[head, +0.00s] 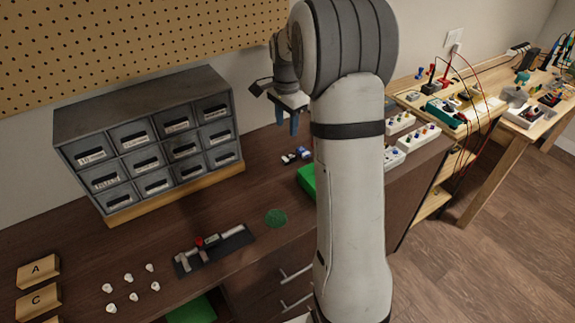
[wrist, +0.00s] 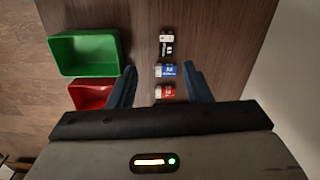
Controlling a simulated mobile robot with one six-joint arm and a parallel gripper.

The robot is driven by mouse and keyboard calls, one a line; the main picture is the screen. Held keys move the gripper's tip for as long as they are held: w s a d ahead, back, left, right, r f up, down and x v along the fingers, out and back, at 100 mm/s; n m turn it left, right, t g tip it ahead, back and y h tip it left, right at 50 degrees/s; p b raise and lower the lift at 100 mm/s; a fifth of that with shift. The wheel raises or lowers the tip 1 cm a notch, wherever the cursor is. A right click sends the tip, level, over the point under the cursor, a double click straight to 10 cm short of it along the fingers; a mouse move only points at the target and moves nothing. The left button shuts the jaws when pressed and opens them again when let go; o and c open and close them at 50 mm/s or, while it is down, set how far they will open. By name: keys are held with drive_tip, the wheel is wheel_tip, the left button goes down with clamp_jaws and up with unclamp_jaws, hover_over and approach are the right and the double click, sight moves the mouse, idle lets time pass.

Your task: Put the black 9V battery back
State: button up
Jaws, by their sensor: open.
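The black 9V battery (wrist: 166,47) lies on the dark wooden bench at the top of a short row in the wrist view, its light terminal end toward the top. A blue battery (wrist: 165,71) and a red battery (wrist: 165,92) lie below it in the same row. In the head view the black battery (head: 288,158) lies left of the blue one (head: 303,153). My gripper (wrist: 160,67) is open and empty above the row. In the wrist view its fingers flank the blue and red batteries, with the black one beyond the fingertips. It also shows in the head view (head: 287,121).
A green bin (wrist: 56,57) and a red bin (wrist: 75,100) stand left of the batteries in the wrist view. A grey drawer cabinet (head: 85,112) stands at the back left. A dark tool tray (head: 232,243) and several small white parts lie toward the front left.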

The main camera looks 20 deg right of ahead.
drive_tip(key=s+a+r+n+t, duration=0.1)
drive_tip(key=s+a+r+n, duration=0.2)
drive_tip(key=s, duration=0.4)
drive_tip(key=s+a+r+n, duration=0.3)
drive_tip(key=s+a+n, duration=0.1)
drive_tip(key=s, duration=0.2)
drive_tip(key=s+a+f+n, duration=0.1)
drive_tip(key=s+a+n, duration=0.1)
drive_tip(key=s, duration=0.6)
drive_tip(key=s+a+f+n+t, duration=0.1)
drive_tip(key=s+a+n, duration=0.1)
drive_tip(key=s+n, duration=0.3)
drive_tip(key=s, duration=0.3)
drive_tip(key=shift+a+n+t, duration=0.2)
drive_tip(key=shift+n+t, duration=0.1)
